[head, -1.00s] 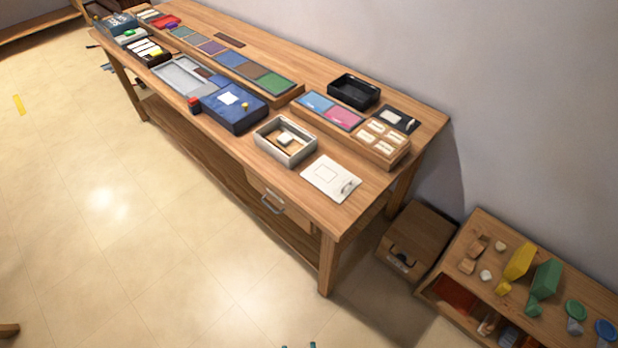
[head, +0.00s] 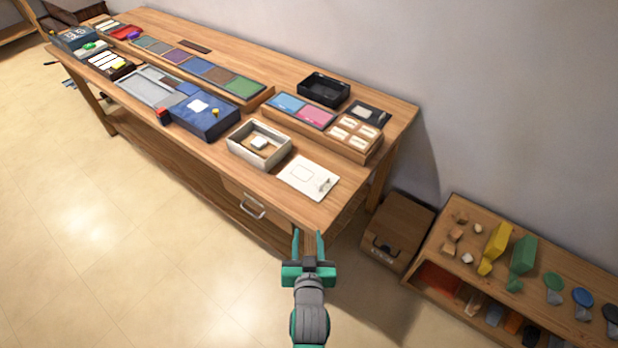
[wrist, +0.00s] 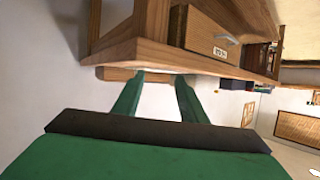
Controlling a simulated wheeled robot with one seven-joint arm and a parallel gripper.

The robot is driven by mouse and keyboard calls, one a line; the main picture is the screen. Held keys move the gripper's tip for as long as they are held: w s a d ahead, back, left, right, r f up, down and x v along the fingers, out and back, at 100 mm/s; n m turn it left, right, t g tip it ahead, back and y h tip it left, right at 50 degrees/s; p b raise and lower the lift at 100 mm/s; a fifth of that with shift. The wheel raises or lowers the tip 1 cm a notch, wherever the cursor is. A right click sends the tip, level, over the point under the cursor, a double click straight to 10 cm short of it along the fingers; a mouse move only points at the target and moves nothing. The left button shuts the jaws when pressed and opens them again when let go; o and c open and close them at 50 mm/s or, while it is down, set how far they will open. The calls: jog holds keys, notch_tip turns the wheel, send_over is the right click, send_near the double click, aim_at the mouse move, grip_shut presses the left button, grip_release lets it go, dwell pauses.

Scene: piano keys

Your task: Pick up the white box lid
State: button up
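The white box lid (head: 308,177) appears to be the flat white panel lying on the table's near right corner, with a faint outline and a small dark mark on it. A white open box (head: 259,146) with a small pale object inside stands just left of it. My gripper (head: 309,236) is open and empty, in front of the table's near edge and below the lid in the head view. The lid is not visible in the wrist view.
The wooden table (head: 352,199) has a drawer (head: 247,203) at its front, also seen in the wrist view (wrist: 212,34). A blue box (head: 205,117) and a black tray (head: 323,90) sit on top. A cardboard box (head: 397,230) and low shelf stand at right. Open floor lies left.

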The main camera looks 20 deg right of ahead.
send_near(322, 195)
jog(key=shift+h, duration=0.3)
jog(key=w, duration=0.3)
jog(key=w+d, duration=0.1)
jog(key=w, duration=0.2)
jog(key=w+d, duration=0.1)
jog(key=w, duration=0.2)
jog(key=shift+w+d+f, duration=0.1)
jog(key=shift+d+f, duration=0.15)
jog(key=shift+f, duration=0.15)
jog(key=shift+c, duration=0.5)
grip_shut()
